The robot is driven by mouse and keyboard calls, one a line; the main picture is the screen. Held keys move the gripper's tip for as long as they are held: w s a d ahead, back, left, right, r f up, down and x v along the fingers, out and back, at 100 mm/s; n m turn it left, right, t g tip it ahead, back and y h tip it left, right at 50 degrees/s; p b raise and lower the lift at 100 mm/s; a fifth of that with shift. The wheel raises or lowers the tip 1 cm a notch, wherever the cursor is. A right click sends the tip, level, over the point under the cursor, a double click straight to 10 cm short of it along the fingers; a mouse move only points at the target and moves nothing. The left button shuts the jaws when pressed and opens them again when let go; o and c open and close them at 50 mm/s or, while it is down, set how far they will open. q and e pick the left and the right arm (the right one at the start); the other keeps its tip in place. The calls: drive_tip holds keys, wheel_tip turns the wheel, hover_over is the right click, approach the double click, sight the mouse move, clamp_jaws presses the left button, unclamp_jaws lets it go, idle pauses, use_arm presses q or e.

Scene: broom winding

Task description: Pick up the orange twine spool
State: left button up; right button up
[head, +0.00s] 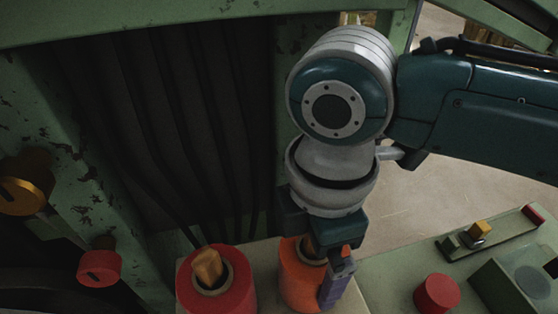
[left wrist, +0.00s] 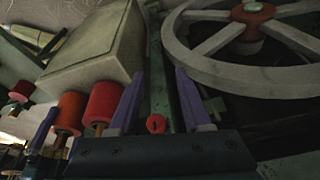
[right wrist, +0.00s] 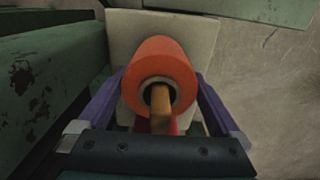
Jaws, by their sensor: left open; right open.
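The orange twine spool (head: 297,281) stands upright on a pale block, with a wooden peg through its core. My right gripper (head: 318,277) is over it, pointing down. In the right wrist view the orange spool (right wrist: 160,62) lies between the two spread purple fingers, one on each side; I cannot tell whether they touch it. My right gripper (right wrist: 160,100) is open. In the left wrist view the orange spool (left wrist: 70,110) is at the left, beyond the red spool. My left gripper (left wrist: 157,92) is open with nothing held; it is outside the head view.
A red spool (head: 240,290) on a wooden peg stands just left of the orange one. A green panel with a red button (head: 437,293) lies to the right. A red knob (head: 99,267) is on the green frame at left. A large spoked wheel (left wrist: 268,50) is near my left gripper.

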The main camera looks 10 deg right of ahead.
drive_tip(key=shift+f, duration=0.85)
drive_tip(key=shift+r, duration=0.1)
drive_tip(key=c, duration=1.4)
